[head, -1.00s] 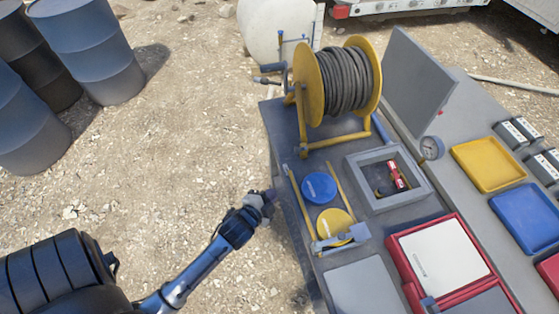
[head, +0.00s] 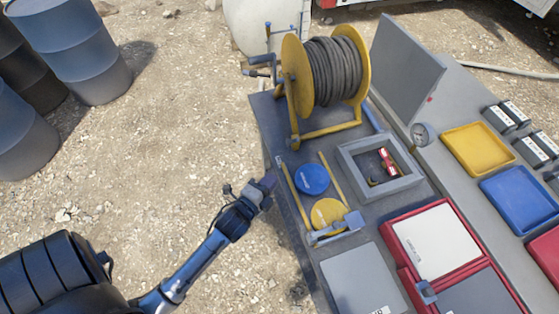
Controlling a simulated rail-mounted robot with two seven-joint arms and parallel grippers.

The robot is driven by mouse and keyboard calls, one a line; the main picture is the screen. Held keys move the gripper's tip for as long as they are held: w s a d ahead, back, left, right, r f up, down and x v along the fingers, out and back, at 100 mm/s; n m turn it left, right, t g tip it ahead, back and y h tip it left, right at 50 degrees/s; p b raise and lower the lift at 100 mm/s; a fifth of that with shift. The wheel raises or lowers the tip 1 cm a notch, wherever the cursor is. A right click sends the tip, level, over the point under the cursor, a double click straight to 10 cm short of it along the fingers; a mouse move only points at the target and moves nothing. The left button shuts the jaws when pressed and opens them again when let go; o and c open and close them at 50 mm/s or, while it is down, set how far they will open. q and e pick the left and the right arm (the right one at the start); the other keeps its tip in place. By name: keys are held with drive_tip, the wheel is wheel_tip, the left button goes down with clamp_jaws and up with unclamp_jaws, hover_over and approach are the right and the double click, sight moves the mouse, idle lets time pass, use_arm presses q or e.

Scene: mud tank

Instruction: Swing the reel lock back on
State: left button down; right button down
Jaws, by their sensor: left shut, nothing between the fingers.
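The hose reel (head: 333,70) stands at the back of the grey bench, with yellow side discs and dark hose wound on it. A crank handle (head: 262,64) and other small fittings show at its left side. I cannot clearly make out the reel lock among them. My left gripper (head: 267,181) is shut and empty, beside the bench's left edge and in front of the reel, apart from it. My right gripper is not in view.
A blue disc (head: 312,179) and a yellow disc (head: 328,213) lie between yellow rails. A recessed grey box (head: 349,159) holds red fittings. A red case (head: 398,245) and yellow tray (head: 478,149) lie to the right. Barrels (head: 84,50) stand left; open gravel lies between.

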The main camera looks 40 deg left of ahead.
use_arm(q)
drive_tip(key=b, duration=0.1)
approach(290, 142)
drive_tip(key=w+d, duration=0.3)
drive_tip(key=w, duration=0.2)
drive_tip(key=a, duration=0.1)
drive_tip(key=w+a+f, duration=0.1)
drive_tip(key=a, duration=0.1)
drive_tip(key=shift+w+f, duration=0.2)
drive_tip(key=shift+w, duration=0.05)
drive_tip(key=shift+a, duration=0.1)
